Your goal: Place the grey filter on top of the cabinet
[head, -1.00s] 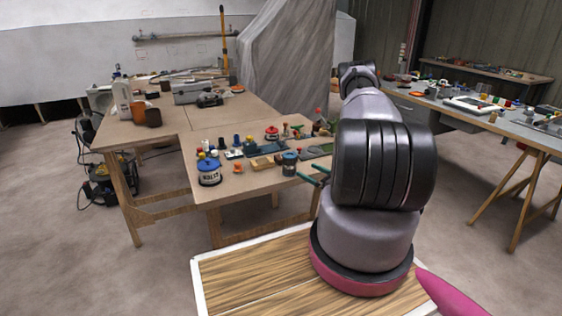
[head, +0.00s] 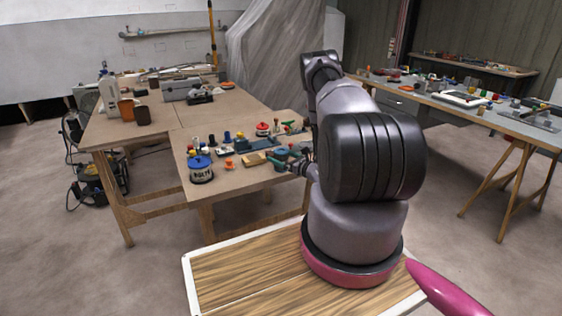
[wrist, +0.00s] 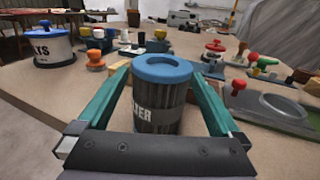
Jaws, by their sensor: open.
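The grey filter (wrist: 158,105) is a dark grey ribbed can with a blue ring top and white lettering. It stands upright on the near wooden table (head: 228,192). In the wrist view my gripper (wrist: 160,74) is open, with one green finger on each side of the filter. A narrow gap seems to show on each side, and I cannot tell whether either finger touches it. In the head view the filter (head: 281,155) is small beside my gripper (head: 294,165), partly hidden by my arm. I cannot make out a cabinet for certain.
A white tin with a blue lid (head: 201,170) stands near the table's front left corner. Several small knobbed parts and bottles crowd the table behind the filter. A flat plate with a round recess (wrist: 275,108) lies right of my gripper. Another bench (head: 470,105) stands at the right.

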